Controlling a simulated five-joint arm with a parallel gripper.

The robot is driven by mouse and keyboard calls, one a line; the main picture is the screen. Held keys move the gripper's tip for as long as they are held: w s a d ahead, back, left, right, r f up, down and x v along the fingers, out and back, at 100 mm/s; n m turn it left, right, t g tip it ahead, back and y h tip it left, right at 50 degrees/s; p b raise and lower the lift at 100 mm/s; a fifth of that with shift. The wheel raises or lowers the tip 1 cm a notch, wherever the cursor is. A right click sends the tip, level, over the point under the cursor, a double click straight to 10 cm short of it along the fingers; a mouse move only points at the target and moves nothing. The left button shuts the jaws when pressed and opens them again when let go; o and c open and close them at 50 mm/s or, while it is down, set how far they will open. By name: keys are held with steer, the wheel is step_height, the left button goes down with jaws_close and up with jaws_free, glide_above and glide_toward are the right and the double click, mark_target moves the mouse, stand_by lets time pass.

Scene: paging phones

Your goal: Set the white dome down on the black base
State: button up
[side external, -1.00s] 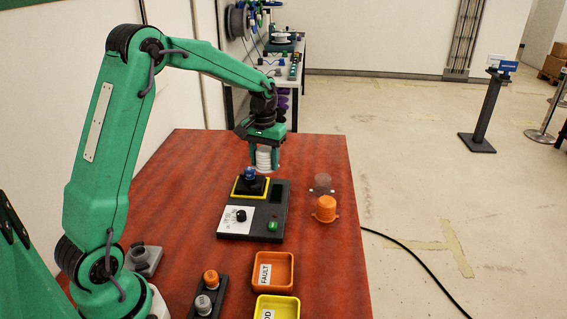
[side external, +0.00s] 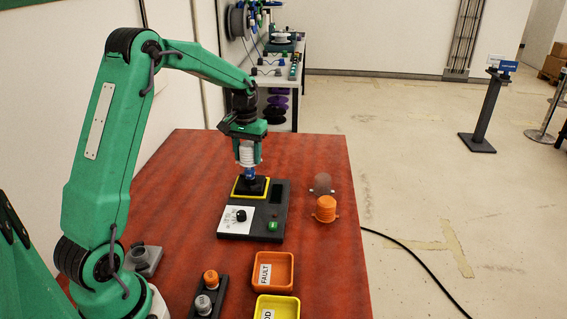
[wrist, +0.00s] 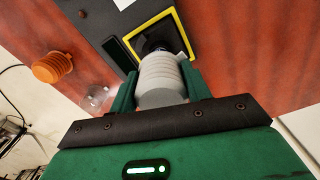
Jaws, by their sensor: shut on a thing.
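The white dome (side external: 246,153) is ribbed and held upright between the fingers of my gripper (side external: 249,146), which is shut on it. In the wrist view the white dome (wrist: 162,78) sits between the two green fingers (wrist: 160,85). The black base (side external: 251,187) stands in a yellow-edged square on a dark grey console, with a blue part (side external: 249,172) on top of it. The dome is just above the blue part in the side view. Whether they touch I cannot tell. In the wrist view the dome hides much of the black base (wrist: 153,43).
The console (side external: 270,205) has a knob and a green button. Right of it stand an orange ribbed dome (side external: 326,209) and a clear dome (side external: 322,183). In front are an orange FAULT tray (side external: 288,259), a yellow tray (side external: 290,301) and a dark holder with orange and grey domes (side external: 208,293).

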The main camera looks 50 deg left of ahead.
mark_target(249, 170)
steer(key=shift+f, duration=0.75)
steer(key=shift+f, duration=2.6)
stand_by(3.9)
steer(key=shift+r, duration=0.15)
stand_by(0.4)
